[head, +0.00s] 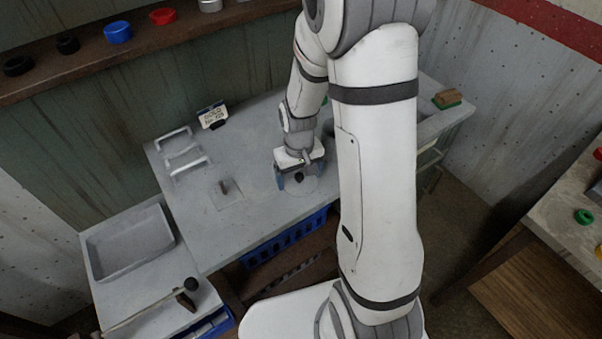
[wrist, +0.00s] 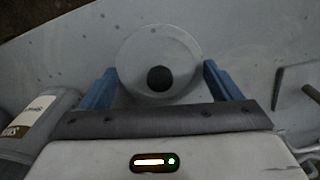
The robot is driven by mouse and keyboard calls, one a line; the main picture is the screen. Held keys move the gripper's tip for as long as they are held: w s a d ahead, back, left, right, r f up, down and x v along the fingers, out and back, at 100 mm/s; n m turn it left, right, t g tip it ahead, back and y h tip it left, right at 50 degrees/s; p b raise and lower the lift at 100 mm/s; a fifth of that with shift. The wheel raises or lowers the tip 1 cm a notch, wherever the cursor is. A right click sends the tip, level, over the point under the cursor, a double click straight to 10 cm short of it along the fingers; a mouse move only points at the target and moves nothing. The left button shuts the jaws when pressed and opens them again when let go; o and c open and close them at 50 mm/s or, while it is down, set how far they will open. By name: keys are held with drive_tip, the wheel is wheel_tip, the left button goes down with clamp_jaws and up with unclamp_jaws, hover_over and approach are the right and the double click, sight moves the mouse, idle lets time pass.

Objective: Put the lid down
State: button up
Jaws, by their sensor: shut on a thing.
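The lid (head: 299,186) is a pale grey disc with a black knob, over the grey worktop in the head view. In the wrist view the lid (wrist: 158,48) lies between my two blue fingers, with its knob near the middle. My gripper (head: 299,176) points down and is shut on the lid, a finger at each side; it also shows in the wrist view (wrist: 161,80). Whether the lid touches the worktop or hangs just above it, I cannot tell.
A labelled grey canister (wrist: 38,118) stands left in the wrist view. On the worktop (head: 245,150) are a small plate with a peg (head: 226,190), a white rail rack (head: 184,155) and a sign (head: 212,115). A shallow tray (head: 130,243) sits lower left.

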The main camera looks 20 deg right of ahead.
sight(299, 175)
drive_tip(key=shift+f, duration=0.2)
drive_tip(key=o, duration=0.8)
drive_tip(key=shift+o, duration=0.2)
drive_tip(key=shift+r, duration=0.1)
wheel_tip(299, 175, up, 12)
drive_tip(key=f, duration=0.1)
drive_tip(key=s+r+m+t, duration=0.1)
drive_tip(key=s+r+t, duration=0.2)
drive_tip(key=s+r, duration=0.7)
drive_tip(key=s, duration=0.4)
drive_tip(key=shift+s+d, duration=0.2)
drive_tip(key=shift+d, duration=0.15)
drive_tip(key=shift+r, duration=0.1)
